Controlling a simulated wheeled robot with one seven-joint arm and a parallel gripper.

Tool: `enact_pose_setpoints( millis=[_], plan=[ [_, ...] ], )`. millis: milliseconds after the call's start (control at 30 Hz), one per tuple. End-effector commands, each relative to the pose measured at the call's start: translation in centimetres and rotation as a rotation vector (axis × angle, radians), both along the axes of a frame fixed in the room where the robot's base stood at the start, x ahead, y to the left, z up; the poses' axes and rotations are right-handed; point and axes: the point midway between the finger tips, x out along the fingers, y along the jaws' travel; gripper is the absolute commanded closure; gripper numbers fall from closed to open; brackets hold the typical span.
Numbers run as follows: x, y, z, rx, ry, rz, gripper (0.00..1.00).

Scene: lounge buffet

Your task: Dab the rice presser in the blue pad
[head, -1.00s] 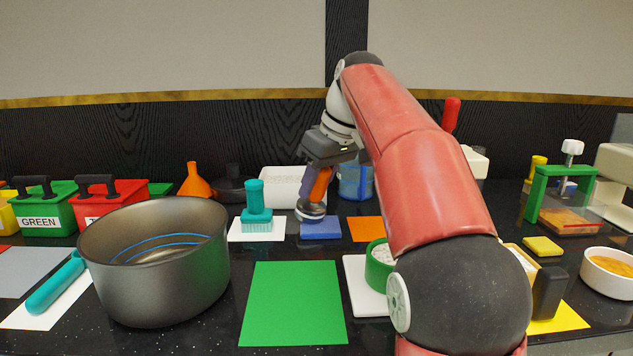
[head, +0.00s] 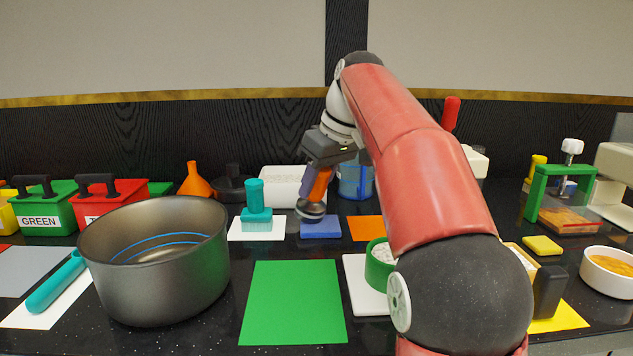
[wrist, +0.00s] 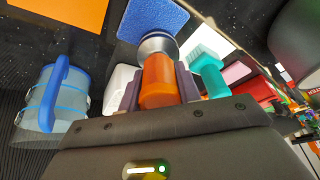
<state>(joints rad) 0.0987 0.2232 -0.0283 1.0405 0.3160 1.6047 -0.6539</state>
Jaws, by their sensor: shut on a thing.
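My gripper (head: 318,182) is shut on the orange handle of the rice presser (head: 320,186). The presser's round metal foot (head: 311,210) points down at the blue pad (head: 321,229), over its back left part. In the wrist view the orange handle (wrist: 159,78) sits between the dark fingers, and the metal foot overlaps the edge of the blue pad (wrist: 153,18). I cannot tell whether the foot touches the pad.
A teal brush (head: 257,207) stands on a white sheet left of the pad. An orange sheet (head: 366,228) lies to the right, and a clear blue-handled jug (head: 355,180) stands behind. A large pot (head: 155,265) and green sheet (head: 294,302) are in front.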

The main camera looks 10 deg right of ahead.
Motion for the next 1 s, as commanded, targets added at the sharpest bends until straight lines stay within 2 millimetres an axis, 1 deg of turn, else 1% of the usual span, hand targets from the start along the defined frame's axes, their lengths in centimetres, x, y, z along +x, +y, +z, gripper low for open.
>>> enact_pose_setpoints(
  millis=[67, 167, 800, 1000],
  plan=[
    [0.0, 0.0, -0.1, 0.0, 0.005, 0.0, 0.89],
    [0.0, 0.0, 0.2, 0.0, 0.005, 0.0, 0.89],
    [0.0, 0.0, 5.5, 0.0, 0.001, 0.0, 0.89],
    [0.1, 0.0, 6.7, 0.0, 0.0, 0.001, 0.89]
  ],
)
